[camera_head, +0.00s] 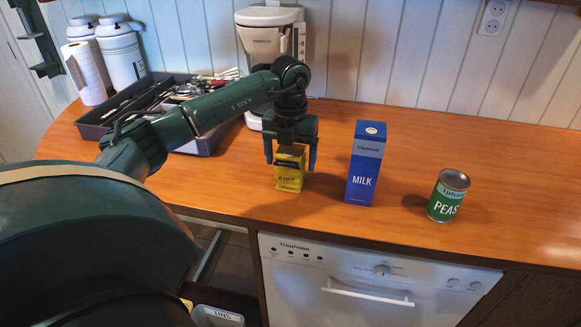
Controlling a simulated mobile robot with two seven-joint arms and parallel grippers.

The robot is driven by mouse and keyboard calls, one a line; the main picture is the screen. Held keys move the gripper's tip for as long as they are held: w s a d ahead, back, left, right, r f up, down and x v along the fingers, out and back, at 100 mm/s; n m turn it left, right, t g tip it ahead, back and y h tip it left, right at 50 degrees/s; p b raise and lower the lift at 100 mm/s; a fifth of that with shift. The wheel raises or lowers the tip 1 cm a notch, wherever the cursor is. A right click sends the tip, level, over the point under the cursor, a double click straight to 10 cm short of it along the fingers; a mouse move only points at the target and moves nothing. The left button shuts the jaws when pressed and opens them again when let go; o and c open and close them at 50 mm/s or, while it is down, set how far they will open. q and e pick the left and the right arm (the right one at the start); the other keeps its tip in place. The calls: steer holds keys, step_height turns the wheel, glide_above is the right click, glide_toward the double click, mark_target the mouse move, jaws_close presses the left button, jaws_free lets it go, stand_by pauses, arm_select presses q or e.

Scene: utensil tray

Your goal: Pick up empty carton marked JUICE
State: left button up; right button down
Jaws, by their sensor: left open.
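A small yellow carton (289,178) with a dark top band stands upright on the wooden counter; its label is too blurred to read surely. My left gripper (290,158) points down over it, with one finger on each side of the carton's top. The gripper is open; I cannot tell whether either finger touches the carton. The gripper hides the carton's top edge. My right gripper is not in view.
A blue MILK carton (364,175) stands right of the yellow carton, and a green PEAS can (447,196) farther right. A dark utensil tray (86,126), a coffee maker (270,32), canisters (123,52) and a paper roll (86,76) stand behind. A bin marked TINS (218,316) is below.

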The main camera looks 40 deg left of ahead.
arm_select(q)
step_height(320, 180, down, 4)
steer(key=shift+r, duration=0.25)
steer(key=c, duration=1.1)
